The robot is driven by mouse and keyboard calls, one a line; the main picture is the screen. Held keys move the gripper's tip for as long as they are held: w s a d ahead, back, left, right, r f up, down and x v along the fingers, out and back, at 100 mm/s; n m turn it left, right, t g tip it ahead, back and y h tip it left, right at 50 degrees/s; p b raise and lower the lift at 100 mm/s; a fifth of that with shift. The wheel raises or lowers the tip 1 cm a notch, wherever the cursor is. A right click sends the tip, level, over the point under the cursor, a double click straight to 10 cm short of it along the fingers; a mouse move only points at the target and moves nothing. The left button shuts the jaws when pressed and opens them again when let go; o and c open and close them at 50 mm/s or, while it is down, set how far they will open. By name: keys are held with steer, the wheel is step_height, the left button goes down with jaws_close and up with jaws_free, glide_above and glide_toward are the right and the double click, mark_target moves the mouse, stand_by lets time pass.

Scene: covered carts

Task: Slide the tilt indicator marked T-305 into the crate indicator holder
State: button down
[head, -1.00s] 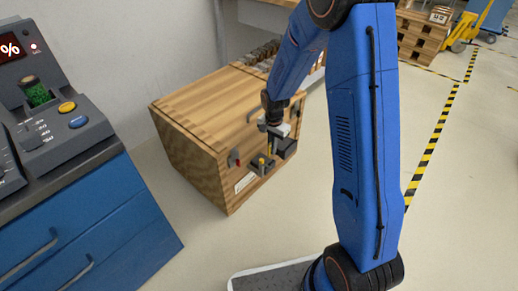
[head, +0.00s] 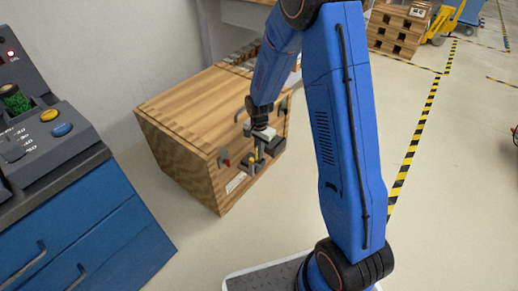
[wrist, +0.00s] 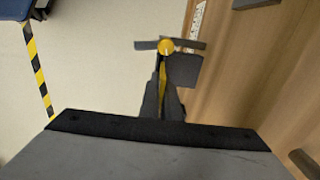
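In the head view my gripper (head: 262,138) is at the front face of the wooden crate (head: 190,108), pointing down among small dark fittings. In the wrist view my gripper (wrist: 163,85) has its dark fingers close together on a thin yellow strip (wrist: 163,78), which appears to be the tilt indicator; no T-305 marking is readable. Just beyond the fingertips are a yellow knob (wrist: 165,46) and a dark grey bar with a plate (wrist: 186,70), possibly the holder. I cannot tell whether the strip touches them.
A red knob (head: 226,162) and a white label (head: 236,182) are on the crate face. A blue cabinet (head: 85,240) with a control panel stands at left. Wooden pallets (head: 398,28) and a yellow truck (head: 442,20) are far back.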

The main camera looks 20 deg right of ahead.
steer(key=shift+f, duration=1.35)
steer(key=shift+f, duration=0.8)
stand_by(0.6)
steer(key=c, duration=1.9)
jaws_free()
step_height(320, 180, up, 17)
steer(key=shift+r, duration=0.15)
